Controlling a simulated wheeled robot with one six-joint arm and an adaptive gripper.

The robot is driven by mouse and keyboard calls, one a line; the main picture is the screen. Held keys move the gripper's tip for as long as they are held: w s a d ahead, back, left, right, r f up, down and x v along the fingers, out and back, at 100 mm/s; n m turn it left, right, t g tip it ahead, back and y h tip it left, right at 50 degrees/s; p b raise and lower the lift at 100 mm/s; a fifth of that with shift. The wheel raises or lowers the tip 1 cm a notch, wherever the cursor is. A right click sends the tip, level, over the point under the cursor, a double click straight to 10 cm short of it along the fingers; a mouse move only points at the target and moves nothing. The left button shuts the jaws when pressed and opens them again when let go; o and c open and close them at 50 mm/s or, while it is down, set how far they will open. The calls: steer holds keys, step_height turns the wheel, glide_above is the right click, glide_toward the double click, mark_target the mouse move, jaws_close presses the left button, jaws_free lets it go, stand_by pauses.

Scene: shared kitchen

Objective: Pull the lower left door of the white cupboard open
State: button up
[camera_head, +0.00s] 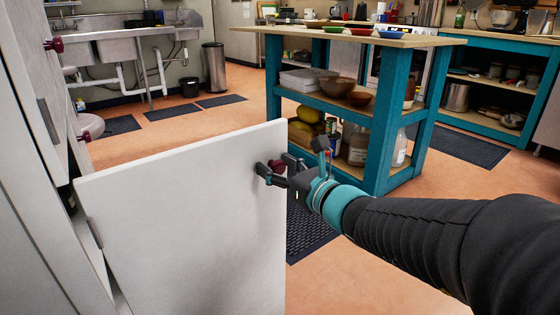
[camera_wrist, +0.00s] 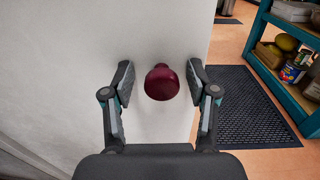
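The white cupboard (camera_head: 22,200) stands at the left of the head view. Its lower door (camera_head: 185,230) is swung well out from the body, and its white face also fills much of the wrist view (camera_wrist: 75,60). A dark red round knob (camera_head: 277,166) sits near the door's free edge. My gripper (camera_head: 276,172) is at the knob. In the wrist view, the knob (camera_wrist: 162,83) lies between my two fingers, with a visible gap on each side. The fingers are open and not closed on it.
A teal kitchen island (camera_head: 378,140) with a wooden top stands beyond the door, loaded with bowls and jars. A dark floor mat (camera_head: 308,230) lies between door and island. A trash bin (camera_head: 214,68) and sink (camera_head: 140,35) are at the back left.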

steer(key=shift+d, duration=0.15)
steer(key=shift+s+d, duration=0.15)
steer(key=v, duration=1.1)
steer(key=shift+s, duration=0.25)
